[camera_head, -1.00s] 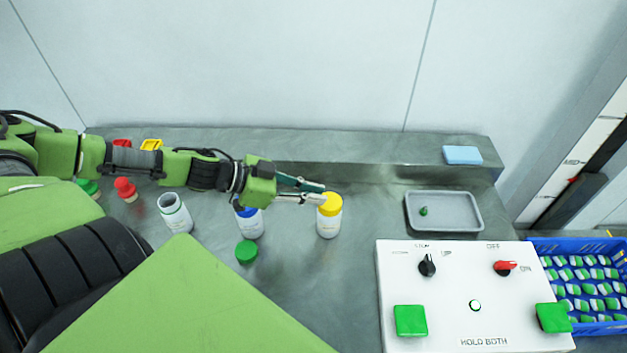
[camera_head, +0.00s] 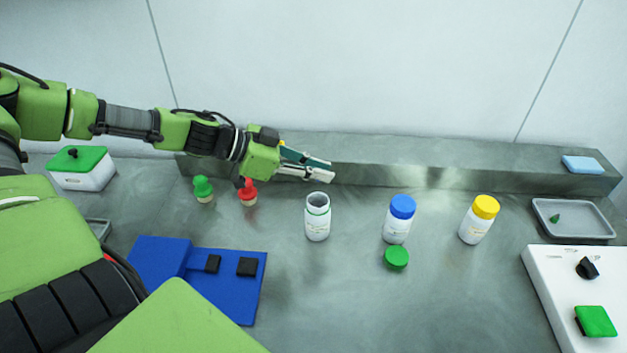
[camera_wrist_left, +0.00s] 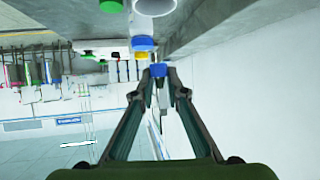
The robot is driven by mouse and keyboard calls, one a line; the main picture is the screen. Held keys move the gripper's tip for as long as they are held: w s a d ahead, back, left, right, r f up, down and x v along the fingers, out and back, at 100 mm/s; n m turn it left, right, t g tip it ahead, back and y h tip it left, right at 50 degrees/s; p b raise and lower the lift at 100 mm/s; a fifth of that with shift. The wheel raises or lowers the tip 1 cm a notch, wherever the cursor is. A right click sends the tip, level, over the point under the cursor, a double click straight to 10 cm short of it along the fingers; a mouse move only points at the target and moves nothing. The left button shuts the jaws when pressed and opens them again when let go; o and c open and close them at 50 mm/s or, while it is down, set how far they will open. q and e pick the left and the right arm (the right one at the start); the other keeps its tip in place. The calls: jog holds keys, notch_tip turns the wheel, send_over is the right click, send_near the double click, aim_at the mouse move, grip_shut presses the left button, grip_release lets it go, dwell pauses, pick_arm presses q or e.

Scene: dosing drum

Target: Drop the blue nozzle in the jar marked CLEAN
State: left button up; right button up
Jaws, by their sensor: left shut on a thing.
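My left gripper (camera_head: 330,172) is shut on a small blue piece, which looks like the blue nozzle (camera_wrist_left: 158,71); it shows between the fingertips in the left wrist view. In the head view the fingers hide it. The gripper shows just above and behind an open white jar (camera_head: 317,222) with a green-edged mouth. Right of it stand a jar with a blue lid (camera_head: 402,207) and a jar with a yellow lid (camera_head: 485,207). The jar labels are too small to read, so I cannot tell which is marked CLEAN. My right gripper is not in view.
A loose green lid (camera_head: 396,257) lies before the blue-lidded jar. Green (camera_head: 203,188) and red (camera_head: 249,193) stoppers stand left of the open jar. A blue fixture (camera_head: 225,287) is at front left, a grey tray (camera_head: 545,232) at right. A raised ledge (camera_head: 420,180) runs behind.

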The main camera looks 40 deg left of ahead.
pick_arm(q)
jog(key=shift+s+a, duration=0.15)
jog(key=shift+a, duration=0.1)
jog(key=shift+w+d+f+b, duration=0.15)
jog(key=shift+d+f+b, duration=0.05)
jog(key=shift+f+b, duration=0.45)
jog(key=shift+w+d+f+b, duration=0.1)
jog(key=shift+d+f+b, duration=0.05)
jog(key=shift+f+b, duration=0.45)
notch_tip(320, 180, down, 4)
jog(key=b, duration=0.3)
jog(key=shift+s+a+r, duration=0.1)
jog(key=shift+a+r, duration=0.05)
jog(key=shift+r, duration=0.05)
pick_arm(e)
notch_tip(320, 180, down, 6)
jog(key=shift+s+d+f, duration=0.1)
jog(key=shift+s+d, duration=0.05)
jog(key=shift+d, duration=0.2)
pick_arm(q)
jog(key=o, duration=1.3)
